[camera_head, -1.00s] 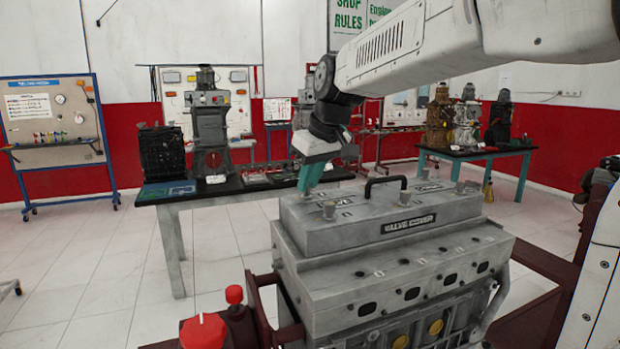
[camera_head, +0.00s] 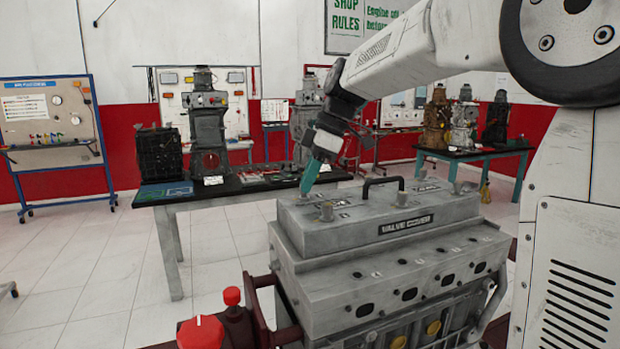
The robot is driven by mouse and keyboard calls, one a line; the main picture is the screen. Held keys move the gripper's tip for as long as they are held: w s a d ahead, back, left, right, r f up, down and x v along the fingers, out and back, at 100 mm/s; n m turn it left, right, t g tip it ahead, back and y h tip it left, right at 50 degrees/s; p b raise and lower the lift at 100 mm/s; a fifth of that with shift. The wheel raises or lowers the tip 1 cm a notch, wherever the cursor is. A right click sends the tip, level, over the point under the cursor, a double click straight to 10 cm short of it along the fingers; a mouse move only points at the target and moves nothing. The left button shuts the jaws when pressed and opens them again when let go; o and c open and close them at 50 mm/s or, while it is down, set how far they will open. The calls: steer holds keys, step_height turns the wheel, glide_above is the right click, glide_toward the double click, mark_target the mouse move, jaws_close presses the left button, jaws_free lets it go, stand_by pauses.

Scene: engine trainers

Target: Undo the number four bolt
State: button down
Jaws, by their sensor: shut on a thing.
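The grey valve cover (camera_head: 385,212) sits on top of the engine block (camera_head: 400,270), with a black handle across its top. Stubby bolts stand on the cover: one (camera_head: 327,210) at the front left, one (camera_head: 403,198) at the front middle, and others towards the right end (camera_head: 458,187). The number marks beside them are too small to read. My gripper (camera_head: 306,190) points down at the cover's back left corner. Its teal fingers are shut on a bolt there, which they mostly hide. I cannot read that bolt's number.
A red knob (camera_head: 202,332) and a smaller red cap (camera_head: 232,296) stand at the front left of the engine stand. A dark-topped bench (camera_head: 170,195) with engine parts is behind. Another bench (camera_head: 475,152) stands at the back right. The floor at left is clear.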

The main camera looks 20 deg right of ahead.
steer(key=shift+w+n+g, duration=0.1)
steer(key=shift+n+g, duration=0.3)
steer(key=shift+n, duration=0.6)
steer(key=c, duration=1.3)
jaws_free()
steer(key=shift+c, duration=0.2)
steer(key=shift+r, duration=0.1)
steer(key=v, duration=0.7)
steer(key=shift+d+r, duration=0.25)
steer(key=shift+r, duration=0.05)
